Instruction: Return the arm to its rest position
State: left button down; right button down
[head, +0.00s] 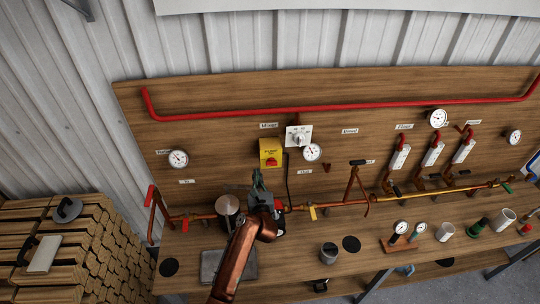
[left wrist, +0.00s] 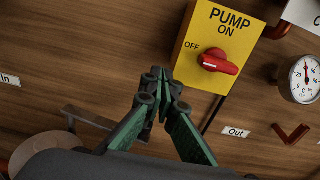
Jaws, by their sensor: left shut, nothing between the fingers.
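My left arm, copper-coloured, reaches up from the bottom of the head view. Its gripper (head: 257,176) is in front of the wooden panel, just below the yellow pump switch box (head: 271,149). In the left wrist view the green fingers (left wrist: 158,78) are shut with their tips together and nothing between them. The yellow box (left wrist: 212,72) there is up and to the right of the fingertips, apart from them in the picture. Its red knob (left wrist: 218,62) lies roughly sideways, with its left end near the OFF label. My right gripper is not in view.
A pipe (head: 335,204) with valves runs along the panel behind my gripper. A round gauge (head: 312,152) and a white thermostat box (head: 299,135) are right of the switch. Cups and small gauges stand on the bench (head: 315,258). Stacked wood (head: 85,240) is at left.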

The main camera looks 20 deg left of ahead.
pick_arm(q)
jog(key=s+d+r+m+t+h, duration=0.5)
jog(key=s+r+m+t+h, duration=0.25)
jog(key=m, duration=0.95)
jog(key=s+d+f+m+g+h, duration=0.7)
jog(key=s+f+m+h, duration=0.15)
jog(key=m, duration=0.75)
jog(key=s+a+f+m+g+y, duration=0.2)
jog(key=s+f+m+g, duration=0.1)
jog(key=s+f, duration=0.3)
jog(key=s+a+f+m+g+y, duration=0.1)
jog(key=s+a+f+m+g, duration=0.25)
jog(key=s+f, duration=0.25)
jog(key=s+a+f+m+g+y, duration=0.1)
jog(key=s+a+f+g+y, duration=0.15)
jog(key=s+a, duration=0.45)
jog(key=s+a+f+m+g+y, duration=0.1)
jog(key=s+a+f+g+y, duration=0.25)
jog(key=s, duration=0.65)
notch_tip(320, 180, down, 35)
jog(key=s+g+b, duration=0.1)
jog(key=s+b, duration=0.1)
jog(key=b, duration=0.4)
jog(key=s+f+m+g+b, duration=0.1)
jog(key=s+f+b, duration=0.3)
jog(key=s+f, duration=1.5)
notch_tip(320, 180, down, 2)
jog(key=shift+s+f+g, duration=0.1)
jog(key=shift+s+g, duration=0.05)
jog(key=shift+g, duration=0.15)
